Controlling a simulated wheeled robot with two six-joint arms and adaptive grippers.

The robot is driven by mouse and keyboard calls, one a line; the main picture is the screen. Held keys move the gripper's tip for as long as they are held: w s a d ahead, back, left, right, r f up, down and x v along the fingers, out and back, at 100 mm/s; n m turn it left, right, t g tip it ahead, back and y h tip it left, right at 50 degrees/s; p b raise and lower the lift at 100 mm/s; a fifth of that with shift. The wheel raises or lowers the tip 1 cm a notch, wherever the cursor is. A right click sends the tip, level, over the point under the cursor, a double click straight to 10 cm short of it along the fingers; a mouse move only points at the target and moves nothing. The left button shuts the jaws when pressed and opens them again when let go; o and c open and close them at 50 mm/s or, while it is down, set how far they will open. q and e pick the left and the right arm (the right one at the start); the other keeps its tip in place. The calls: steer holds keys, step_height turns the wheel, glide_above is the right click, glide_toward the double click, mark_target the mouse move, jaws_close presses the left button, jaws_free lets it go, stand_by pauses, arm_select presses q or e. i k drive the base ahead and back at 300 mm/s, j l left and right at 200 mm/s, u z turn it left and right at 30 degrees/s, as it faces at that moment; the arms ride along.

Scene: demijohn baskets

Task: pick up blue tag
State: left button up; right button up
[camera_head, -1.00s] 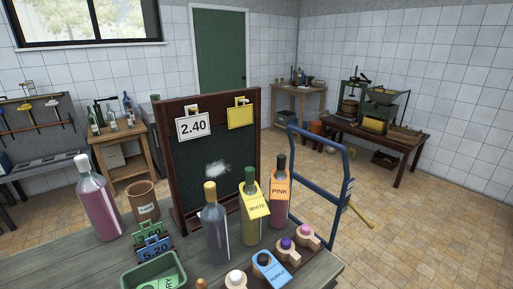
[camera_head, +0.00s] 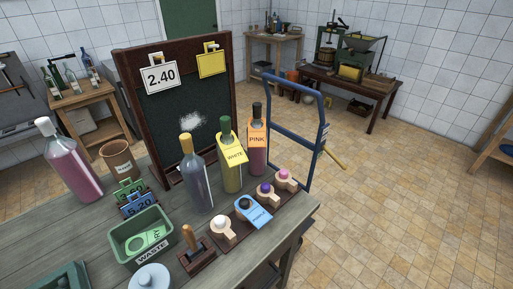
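A light blue tag (camera_head: 254,214) with dark lettering that looks like PURPLE hangs over a dark-topped peg on the wooden peg rack (camera_head: 236,231), near the right front of the table. Beside it on the rack are pegs with a white top (camera_head: 221,225), a purple top (camera_head: 265,190) and a pink top (camera_head: 284,175). A darker blue price card (camera_head: 138,204) reading 5.20 stands in a holder at the left. Neither of my grippers shows in the view.
Bottles tagged WHITE (camera_head: 233,157) and PINK (camera_head: 258,142) and an untagged dark bottle (camera_head: 197,175) stand behind the rack. A green WASTE bin (camera_head: 143,252) holds a green tag. A chalkboard (camera_head: 190,115) and blue hand truck (camera_head: 298,125) stand behind.

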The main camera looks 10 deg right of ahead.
mark_target(258, 215)
steer(key=k+j+u, duration=0.35)
steer(key=k+j, duration=0.45)
steer(key=k, duration=0.15)
steer(key=i, duration=0.5)
